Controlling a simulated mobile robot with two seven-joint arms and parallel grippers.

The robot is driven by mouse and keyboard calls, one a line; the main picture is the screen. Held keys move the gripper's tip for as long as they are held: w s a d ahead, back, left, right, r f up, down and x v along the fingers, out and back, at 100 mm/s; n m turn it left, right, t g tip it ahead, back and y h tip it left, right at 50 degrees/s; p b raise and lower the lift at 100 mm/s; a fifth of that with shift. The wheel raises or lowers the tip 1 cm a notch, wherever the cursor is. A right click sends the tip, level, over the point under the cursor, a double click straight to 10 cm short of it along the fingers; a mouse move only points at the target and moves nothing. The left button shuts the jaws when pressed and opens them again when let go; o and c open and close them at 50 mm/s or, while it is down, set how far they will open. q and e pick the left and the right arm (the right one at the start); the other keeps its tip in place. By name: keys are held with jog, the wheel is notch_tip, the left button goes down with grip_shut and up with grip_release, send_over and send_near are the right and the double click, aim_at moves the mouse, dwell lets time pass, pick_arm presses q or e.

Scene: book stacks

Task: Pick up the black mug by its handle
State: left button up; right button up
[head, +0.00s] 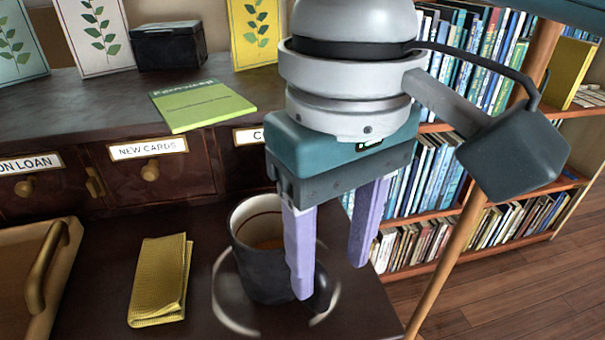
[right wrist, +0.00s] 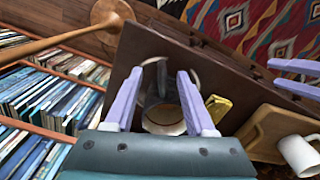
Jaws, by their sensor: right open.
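My right gripper (head: 330,282) is open and points down at the mug's right side. One finger is in front of the mug's right edge, the other farther right. My left gripper's fingers (right wrist: 272,73) show apart at the right edge of the right wrist view.
A folded yellow cloth (head: 160,280) lies left of the mug, beside a wooden tray (head: 62,285) with a handle. Labelled drawers (head: 150,172) rise behind. A white mug (right wrist: 298,155) shows in the wrist view. Bookshelves (head: 425,175) stand beyond the table's right edge.

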aim_at(324, 274)
jog(key=f, duration=0.1)
jog(key=f+b, duration=0.1)
jog(key=f, duration=0.1)
jog(key=f+b, duration=0.1)
jog(key=f, duration=0.1)
jog(key=shift+a+f, duration=0.1)
jog(key=shift+a, duration=0.15)
grip_shut()
dwell(1.1)
